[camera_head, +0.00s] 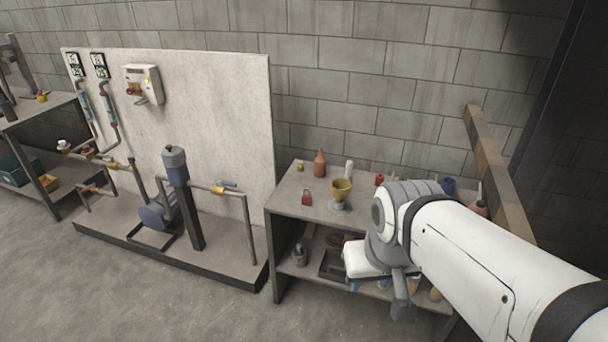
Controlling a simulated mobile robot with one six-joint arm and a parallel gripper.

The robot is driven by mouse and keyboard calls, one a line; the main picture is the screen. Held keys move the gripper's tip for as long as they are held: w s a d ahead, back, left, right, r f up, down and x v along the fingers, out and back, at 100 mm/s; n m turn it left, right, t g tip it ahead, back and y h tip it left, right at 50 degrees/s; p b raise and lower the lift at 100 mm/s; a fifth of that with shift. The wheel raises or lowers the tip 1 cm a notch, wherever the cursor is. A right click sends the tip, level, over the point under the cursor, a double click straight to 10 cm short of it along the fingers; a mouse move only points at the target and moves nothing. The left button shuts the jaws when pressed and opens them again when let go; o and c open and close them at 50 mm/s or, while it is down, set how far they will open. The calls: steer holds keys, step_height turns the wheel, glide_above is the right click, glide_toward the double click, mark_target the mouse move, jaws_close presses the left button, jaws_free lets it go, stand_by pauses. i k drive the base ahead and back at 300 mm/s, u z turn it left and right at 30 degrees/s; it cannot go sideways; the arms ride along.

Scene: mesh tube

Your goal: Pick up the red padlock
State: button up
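The red padlock (307,198) is small and sits on the top of the grey workbench (284,204), near its left front edge. Nothing covers it. My gripper (402,304) is at the end of my white arm, low in front of the bench and to the right of the padlock, well apart from it. The gripper is small and partly merged with the wrist in this view, so I cannot tell whether its fingers are open or shut. I see nothing held in it.
A yellow goblet-like cup (341,190) stands right of the padlock. A reddish-brown bottle (319,163), a small yellow item (300,166) and a white bottle (349,169) stand behind. A pump panel (225,120) stands left.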

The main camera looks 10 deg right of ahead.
mark_target(307, 200)
steer(key=u, duration=0.05)
steer(key=k, duration=0.55)
steer(key=z, duration=1.4)
steer(key=i, duration=1.9)
steer(key=u, duration=2.4)
